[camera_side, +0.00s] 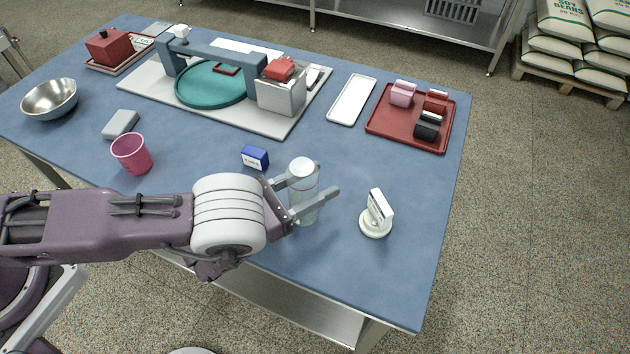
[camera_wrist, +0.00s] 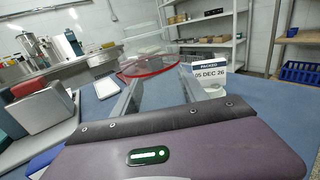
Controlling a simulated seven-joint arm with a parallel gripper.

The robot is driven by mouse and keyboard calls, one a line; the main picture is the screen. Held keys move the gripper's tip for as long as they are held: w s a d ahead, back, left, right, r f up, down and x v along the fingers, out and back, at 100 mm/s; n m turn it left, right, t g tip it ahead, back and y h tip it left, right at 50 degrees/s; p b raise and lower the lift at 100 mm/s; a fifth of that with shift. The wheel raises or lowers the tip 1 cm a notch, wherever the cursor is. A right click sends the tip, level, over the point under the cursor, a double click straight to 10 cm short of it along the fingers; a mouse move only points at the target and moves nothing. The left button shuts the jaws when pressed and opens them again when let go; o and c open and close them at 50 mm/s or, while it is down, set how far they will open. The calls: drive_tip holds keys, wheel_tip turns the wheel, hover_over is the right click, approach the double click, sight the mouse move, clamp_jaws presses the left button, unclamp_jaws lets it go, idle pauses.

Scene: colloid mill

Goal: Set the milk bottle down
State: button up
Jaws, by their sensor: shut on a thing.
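I cannot tell whether the bottle's base touches the table.
A round white stand with a date card (camera_side: 377,214) is close on the right. A blue box (camera_side: 255,157) is just behind left. A pink cup (camera_side: 131,154) stands farther left. A red tray (camera_side: 385,132) lies behind right. The table's front right corner (camera_side: 400,290) is clear.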

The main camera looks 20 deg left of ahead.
sight(294, 169)
drive_tip(key=shift+f, duration=0.15)
drive_tip(key=o, duration=1.3)
drive_tip(key=shift+o, duration=0.2)
drive_tip(key=shift+s+a, duration=0.1)
drive_tip(key=shift+s, duration=0.1)
drive_tip(key=shift+v, duration=0.95)
drive_tip(key=shift+s+a+r, duration=0.15)
drive_tip(key=shift+s+r, duration=0.15)
drive_tip(key=shift+r, duration=0.55)
wheel_tip(294, 169, up, 6)
drive_tip(key=shift+f, duration=0.15)
